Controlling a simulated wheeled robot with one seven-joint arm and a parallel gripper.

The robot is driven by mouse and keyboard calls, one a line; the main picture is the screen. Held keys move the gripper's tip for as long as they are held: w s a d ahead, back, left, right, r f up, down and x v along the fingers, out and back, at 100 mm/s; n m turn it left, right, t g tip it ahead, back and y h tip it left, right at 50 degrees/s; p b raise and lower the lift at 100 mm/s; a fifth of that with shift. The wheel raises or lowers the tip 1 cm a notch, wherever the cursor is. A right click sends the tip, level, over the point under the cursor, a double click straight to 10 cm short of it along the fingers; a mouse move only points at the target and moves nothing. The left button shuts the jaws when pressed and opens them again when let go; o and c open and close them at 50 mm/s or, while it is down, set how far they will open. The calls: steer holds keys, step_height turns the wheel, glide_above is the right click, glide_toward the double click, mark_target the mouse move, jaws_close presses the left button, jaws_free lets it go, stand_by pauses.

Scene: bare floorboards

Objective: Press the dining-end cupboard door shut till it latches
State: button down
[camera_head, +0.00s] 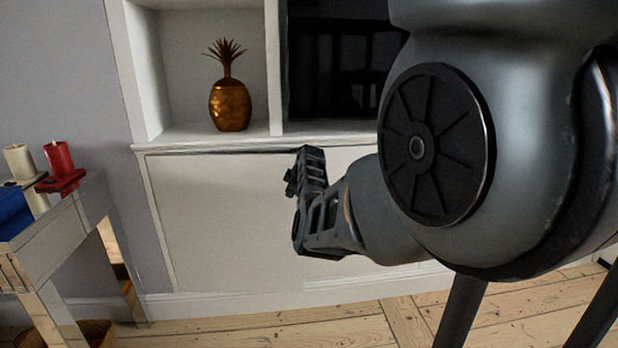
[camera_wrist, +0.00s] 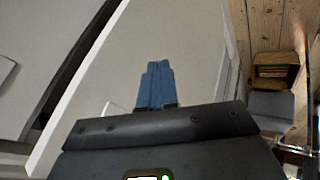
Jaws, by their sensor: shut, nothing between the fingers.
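The cupboard door (camera_head: 220,215) is a plain white panel below the shelves in the head view. A thin dark line runs along its top. In the wrist view the white door panel (camera_wrist: 125,55) fills the middle, and a dark gap runs along its left edge, so it looks slightly ajar. My gripper (camera_head: 296,182) is in front of the right part of the door, its fingertips not clear there. In the wrist view its blue fingers (camera_wrist: 157,68) are shut and empty, pointing at the panel. I cannot tell whether they touch it.
A gold pineapple ornament (camera_head: 231,104) stands on the shelf above. A dark screen (camera_head: 335,75) fills the bay beside it. A side table (camera_head: 60,212) with two candles stands at the left. A wooden crate (camera_wrist: 275,72) shows at the right in the wrist view. Bare floorboards (camera_head: 250,328) lie in front.

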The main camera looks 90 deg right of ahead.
steer(key=p+v, duration=0.1)
steer(key=v, duration=0.9)
steer(key=shift+s+d+p, duration=0.15)
steer(key=shift+s+p, duration=0.1)
steer(key=shift+p, duration=0.05)
